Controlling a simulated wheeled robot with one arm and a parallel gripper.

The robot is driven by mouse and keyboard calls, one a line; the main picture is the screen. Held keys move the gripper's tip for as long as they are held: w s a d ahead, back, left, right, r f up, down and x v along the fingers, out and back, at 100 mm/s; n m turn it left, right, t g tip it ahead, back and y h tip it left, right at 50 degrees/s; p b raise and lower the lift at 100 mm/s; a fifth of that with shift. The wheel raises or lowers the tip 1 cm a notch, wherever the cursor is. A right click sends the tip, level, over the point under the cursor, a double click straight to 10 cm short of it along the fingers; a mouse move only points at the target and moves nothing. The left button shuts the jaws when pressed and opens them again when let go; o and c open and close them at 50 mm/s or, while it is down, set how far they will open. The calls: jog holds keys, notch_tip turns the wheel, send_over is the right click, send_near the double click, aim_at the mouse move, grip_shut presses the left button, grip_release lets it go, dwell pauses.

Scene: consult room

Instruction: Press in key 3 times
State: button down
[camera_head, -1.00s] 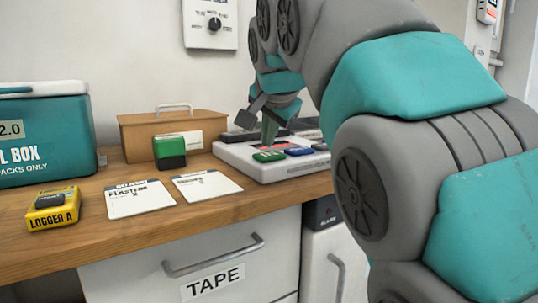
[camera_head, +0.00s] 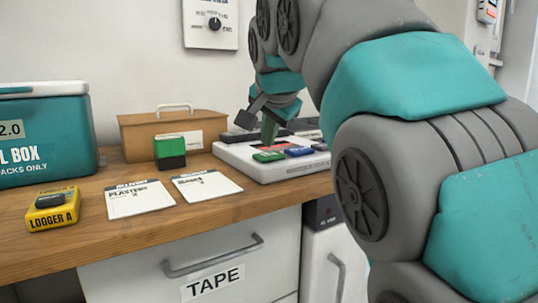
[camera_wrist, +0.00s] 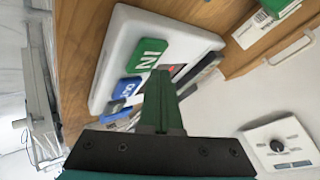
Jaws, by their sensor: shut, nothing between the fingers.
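The green IN key (camera_head: 268,156) sits at the front left of a white key device (camera_head: 236,157) on the counter. In the wrist view the IN key (camera_wrist: 147,57) is seen with its white letters, on the white casing (camera_wrist: 119,45). My gripper (camera_head: 269,134) is shut and empty, pointing down over the device, just behind the IN key in the head view. In the wrist view its closed fingers (camera_wrist: 161,80) end beside the IN key. I cannot tell whether the tips touch anything.
A green stamp (camera_head: 170,151), a brown box (camera_head: 135,139), two paper cards (camera_head: 140,199) and a yellow logger (camera_head: 53,212) stand to the left. A teal box (camera_head: 60,130) is at the far left. A wall dial (camera_head: 210,25) hangs behind.

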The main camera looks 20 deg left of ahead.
aim_at(269, 156)
jog(key=shift+f, duration=0.1)
jog(key=shift+f, duration=0.3)
jog(key=shift+f+b, duration=0.5)
jog(key=shift+f, duration=0.05)
dwell(1.0)
jog(key=shift+r+p, duration=0.8)
jog(key=shift+r, duration=0.2)
notch_tip(269, 156, up, 5)
jog(key=p, duration=0.4)
dwell(2.6)
